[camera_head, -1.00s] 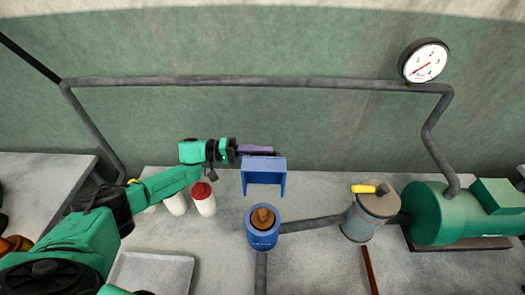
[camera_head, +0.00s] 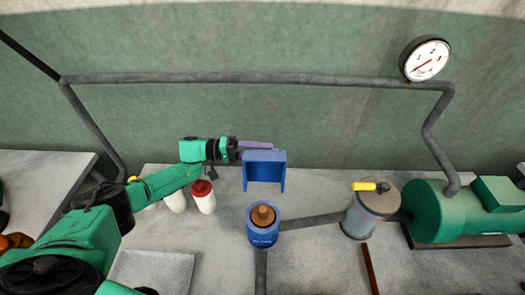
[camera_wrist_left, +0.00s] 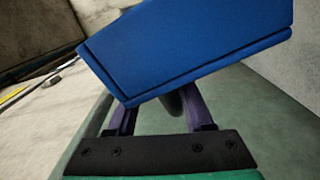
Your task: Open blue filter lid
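A blue bracket-shaped piece (camera_head: 265,157) with two legs, seemingly the lid part, stands behind the round blue filter body (camera_head: 262,237). A brown knob-like piece (camera_head: 263,214) sits in the filter's opening. My left gripper (camera_head: 257,145) reaches in from the left, its purple fingers along the back upper edge of the bracket. In the left wrist view, the fingers (camera_wrist_left: 160,112) are apart, and a large blue panel (camera_wrist_left: 190,45) crosses in front and hides their tips. A dark rounded thing shows between them. Contact with the blue piece cannot be told. My right gripper is out of view.
A grey pipe (camera_head: 312,222) joins the filter to a grey canister (camera_head: 360,217) with a yellow handle. A green tank (camera_head: 435,215) is at right. A grey tray (camera_head: 152,272) lies at front left.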

